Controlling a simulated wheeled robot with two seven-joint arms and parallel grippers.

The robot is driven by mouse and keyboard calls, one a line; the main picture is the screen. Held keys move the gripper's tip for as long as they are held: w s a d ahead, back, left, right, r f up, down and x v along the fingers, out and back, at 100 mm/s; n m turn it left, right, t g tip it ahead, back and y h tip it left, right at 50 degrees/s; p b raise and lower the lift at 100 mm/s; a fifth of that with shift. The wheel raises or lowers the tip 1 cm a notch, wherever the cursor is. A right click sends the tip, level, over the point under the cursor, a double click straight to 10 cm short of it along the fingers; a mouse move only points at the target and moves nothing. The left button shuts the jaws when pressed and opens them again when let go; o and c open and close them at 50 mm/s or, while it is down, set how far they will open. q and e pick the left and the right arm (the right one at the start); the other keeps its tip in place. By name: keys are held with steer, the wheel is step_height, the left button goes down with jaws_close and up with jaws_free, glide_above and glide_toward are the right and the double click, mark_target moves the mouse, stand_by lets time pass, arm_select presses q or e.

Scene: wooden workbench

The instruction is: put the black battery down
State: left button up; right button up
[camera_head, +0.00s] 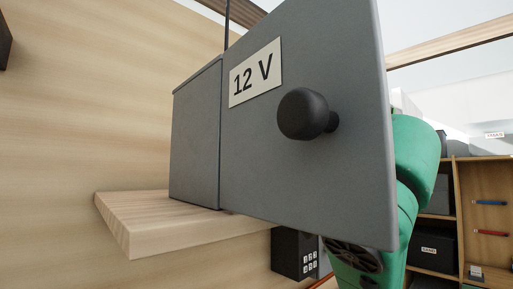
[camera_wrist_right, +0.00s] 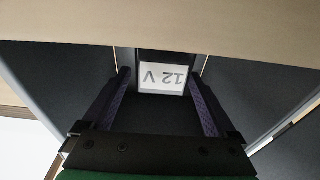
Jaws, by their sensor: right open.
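The wrist view shows a white label reading 12 V upside down, on a dark surface that looks like the black battery (camera_wrist_right: 163,79). Its edges are hard to tell from the dark surroundings. My right gripper (camera_wrist_right: 159,75) is open, with one finger on each side of the label, and I see no grip on anything. In the head view, the right gripper is hidden behind the open grey door (camera_head: 310,190). A grey cabinet (camera_head: 195,140) stands on a wooden shelf (camera_head: 160,232). My left gripper is not in view.
The door carries a 12 V sign (camera_head: 255,73) and a black round knob (camera_head: 303,113), and blocks much of the head view. A black box with buttons (camera_head: 294,254) is below the shelf. A wooden rack (camera_head: 457,200) with bins stands at the right.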

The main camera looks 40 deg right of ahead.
steer(key=s+f+b, duration=0.1)
steer(key=s+b, duration=0.3)
steer(key=s, duration=0.8)
steer(key=shift+a+f, duration=0.2)
steer(key=shift+f, duration=0.2)
steer(key=shift+w, duration=0.15)
